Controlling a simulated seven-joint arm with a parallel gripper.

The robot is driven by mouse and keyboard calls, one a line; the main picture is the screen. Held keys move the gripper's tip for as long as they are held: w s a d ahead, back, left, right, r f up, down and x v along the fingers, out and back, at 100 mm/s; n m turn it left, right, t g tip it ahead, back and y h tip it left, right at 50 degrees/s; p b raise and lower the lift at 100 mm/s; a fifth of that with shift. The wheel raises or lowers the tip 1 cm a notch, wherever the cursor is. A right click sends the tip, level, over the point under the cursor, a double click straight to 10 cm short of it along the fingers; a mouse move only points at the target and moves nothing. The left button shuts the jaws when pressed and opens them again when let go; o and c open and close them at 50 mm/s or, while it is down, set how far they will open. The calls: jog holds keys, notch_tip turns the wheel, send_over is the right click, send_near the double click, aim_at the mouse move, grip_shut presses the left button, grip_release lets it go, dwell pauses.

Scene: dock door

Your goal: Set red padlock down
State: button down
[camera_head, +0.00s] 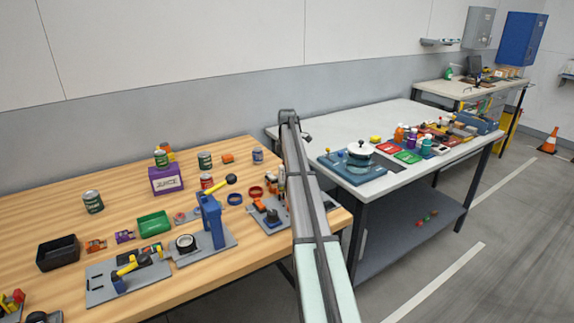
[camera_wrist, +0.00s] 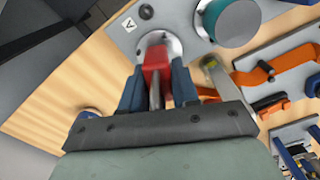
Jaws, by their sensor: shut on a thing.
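The red padlock (camera_wrist: 156,58) is between the two blue fingers of my gripper (camera_wrist: 157,82) in the wrist view. My gripper is shut on it. The padlock's red body points away from the wrist, and its metal shackle lies toward the wrist. It is over a pale round spot on a grey plate (camera_wrist: 125,32) with a small lettered label. I cannot tell whether the padlock touches the plate. In the head view my arm crosses the middle, and I cannot make out the fingers or the padlock.
A teal cylinder (camera_wrist: 232,22) stands close to the right of the padlock. Orange-handled parts (camera_wrist: 265,72) are farther right. The wooden table (camera_head: 118,200) holds a blue post (camera_head: 212,220), a green tray (camera_head: 154,223), cans and other fixtures. Bare wood (camera_wrist: 70,80) shows left of the plate.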

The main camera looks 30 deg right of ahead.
jog(key=shift+f, duration=0.6)
jog(key=c, duration=0.8)
grip_release()
jog(key=shift+c, duration=0.2)
jog(key=shift+r, duration=0.15)
notch_tip(320, 180, up, 13)
